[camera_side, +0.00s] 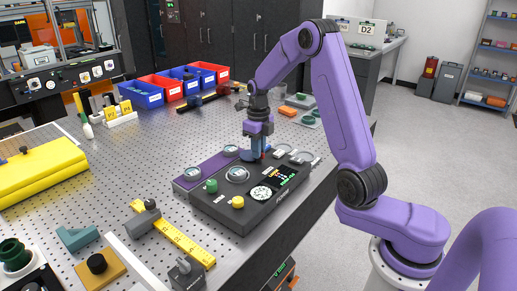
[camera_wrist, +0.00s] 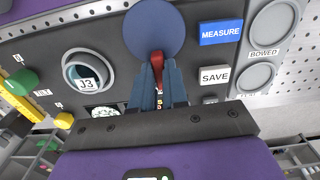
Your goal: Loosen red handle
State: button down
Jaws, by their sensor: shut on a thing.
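The red handle (camera_wrist: 157,63) stands at the edge of a round blue disc (camera_wrist: 153,27) in the wrist view. My gripper (camera_wrist: 157,78) points down at it, and its two blue-grey fingers are shut on the red handle, one on each side. In the side view my gripper (camera_side: 256,154) is low over the dark interferometer console (camera_side: 238,217), at its far side. A small bit of red shows beside the fingertips there. The fingers hide most of the handle's lower part.
The console carries a blue MEASURE button (camera_wrist: 221,32), a white SAVE button (camera_wrist: 215,75), a round J3 window (camera_wrist: 87,75), a green knob (camera_side: 211,186) and a yellow knob (camera_side: 238,202). A yellow ruler (camera_side: 172,232) lies to the left. Red and blue bins (camera_side: 160,87) stand behind.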

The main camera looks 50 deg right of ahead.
jog(key=shift+r, duration=0.1)
jog(key=c, duration=1.1)
grip_release()
jog(key=shift+c, duration=0.2)
notch_tip(320, 180, up, 17)
jog(key=shift+r, duration=0.2)
